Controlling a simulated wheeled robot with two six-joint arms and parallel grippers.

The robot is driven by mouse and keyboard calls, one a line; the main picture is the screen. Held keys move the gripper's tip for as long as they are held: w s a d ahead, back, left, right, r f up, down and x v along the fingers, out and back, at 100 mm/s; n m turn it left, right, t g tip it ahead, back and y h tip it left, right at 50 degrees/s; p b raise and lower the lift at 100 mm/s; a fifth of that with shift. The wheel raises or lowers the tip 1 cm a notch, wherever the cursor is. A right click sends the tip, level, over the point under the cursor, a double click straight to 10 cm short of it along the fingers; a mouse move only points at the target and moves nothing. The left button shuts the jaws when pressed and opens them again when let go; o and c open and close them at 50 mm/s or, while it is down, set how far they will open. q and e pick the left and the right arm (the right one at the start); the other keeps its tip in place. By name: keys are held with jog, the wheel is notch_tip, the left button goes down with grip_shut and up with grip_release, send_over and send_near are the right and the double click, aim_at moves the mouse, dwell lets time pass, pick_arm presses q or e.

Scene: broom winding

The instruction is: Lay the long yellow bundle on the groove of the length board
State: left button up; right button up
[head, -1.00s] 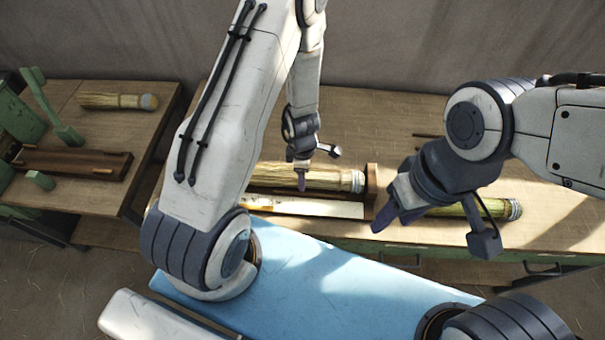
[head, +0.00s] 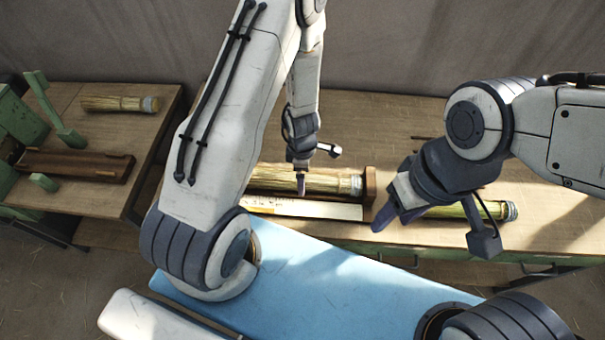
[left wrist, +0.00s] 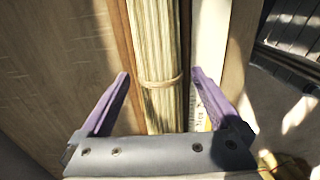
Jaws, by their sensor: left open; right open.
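The long yellow bundle (head: 335,184) lies lengthwise along the length board, its banded right end close to the board's upright end block (head: 370,184). In the left wrist view, the tied bundle (left wrist: 155,50) runs between the board's brown edges (left wrist: 126,45). My left gripper (head: 301,184) is over the bundle; its open purple fingers (left wrist: 160,100) stand on either side, with gaps visible. The bundle's left part is hidden behind my left arm in the head view. My right gripper (head: 400,214) is open, right of the end block, near a greener bundle (head: 485,211).
A pale marked strip (head: 310,209) runs along the board's front. A side table at left holds another bundle (head: 118,104), a dark wooden holder (head: 75,165) and green fixtures (head: 25,120). Thin dark sticks lie behind my right gripper. The bench's back right is mostly clear.

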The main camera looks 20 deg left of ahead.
pick_arm(q)
notch_tip(320, 180, up, 9)
jog(key=p, duration=0.8)
